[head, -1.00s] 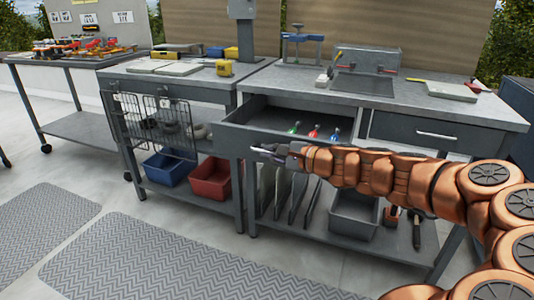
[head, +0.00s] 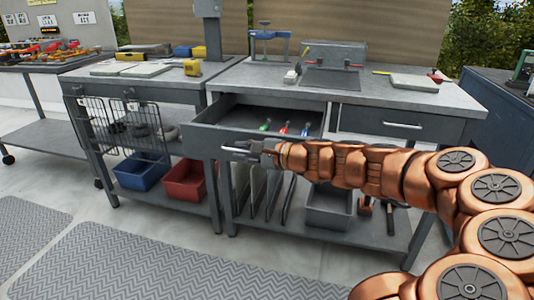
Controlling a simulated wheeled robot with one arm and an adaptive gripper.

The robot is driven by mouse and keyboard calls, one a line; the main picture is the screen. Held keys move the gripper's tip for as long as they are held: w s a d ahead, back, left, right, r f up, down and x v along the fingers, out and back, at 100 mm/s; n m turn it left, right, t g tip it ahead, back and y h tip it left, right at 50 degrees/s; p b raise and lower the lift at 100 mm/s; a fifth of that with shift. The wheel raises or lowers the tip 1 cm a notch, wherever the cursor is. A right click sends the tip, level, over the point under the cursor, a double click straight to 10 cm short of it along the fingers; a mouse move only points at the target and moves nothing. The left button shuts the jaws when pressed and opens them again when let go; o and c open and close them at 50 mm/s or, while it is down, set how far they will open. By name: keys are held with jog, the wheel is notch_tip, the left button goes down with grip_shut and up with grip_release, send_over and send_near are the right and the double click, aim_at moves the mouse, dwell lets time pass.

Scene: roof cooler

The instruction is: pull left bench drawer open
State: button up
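The left bench drawer (head: 205,140) is slid out of the right-hand workbench. Its inside shows, with several coloured-handled tools (head: 283,129) toward its right end. My gripper (head: 240,150) is at the drawer's front face, at its pale bar handle (head: 229,148). The fingers overlap the handle in the head view. They are too small and too covered to tell whether they are closed around it. My copper-coloured arm reaches in from the right and hides the right part of the drawer front.
The right drawer (head: 385,123) of the same bench is shut. A lower shelf (head: 290,226) holds upright panels and a grey bin (head: 329,206). Wire baskets (head: 118,128) hang at the left bench, above blue (head: 140,172) and red bins (head: 185,182). Mats (head: 150,265) cover the open floor in front.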

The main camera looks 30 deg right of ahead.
jog(key=v, duration=1.1)
dwell(0.6)
